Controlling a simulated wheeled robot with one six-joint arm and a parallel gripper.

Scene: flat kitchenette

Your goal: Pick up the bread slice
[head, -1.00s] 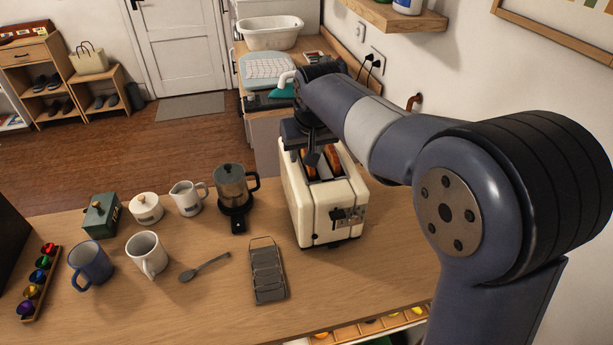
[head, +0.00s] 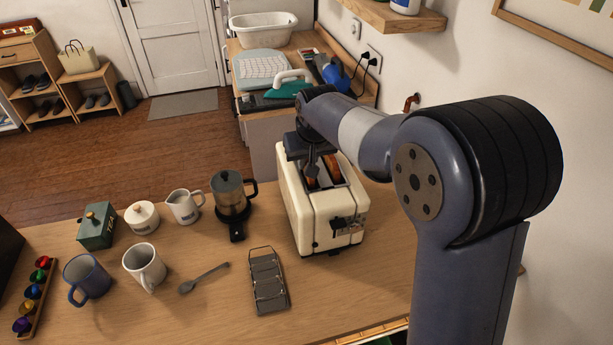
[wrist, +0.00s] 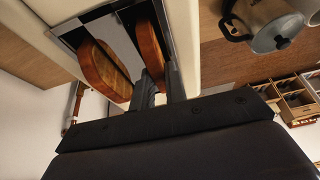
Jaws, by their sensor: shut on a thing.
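A cream toaster (head: 327,221) stands on the wooden counter with two browned bread slices in its slots. In the head view, the left slice (head: 311,183) is at my gripper (head: 313,165) and the right slice (head: 334,175) stands apart from it. In the wrist view, my gripper (wrist: 160,90) has its fingers on either side of one slice (wrist: 148,50), shut on it. That slice is still in its slot, partly hidden by the fingers. The other slice (wrist: 100,70) sits free in the neighbouring slot.
A coffee pot (head: 230,195) stands close left of the toaster. A dark metal rack (head: 266,281) lies in front. Mugs, a jug (head: 184,206), a spoon (head: 204,278) and a capsule holder (head: 36,300) are further left. A wall is close on the right.

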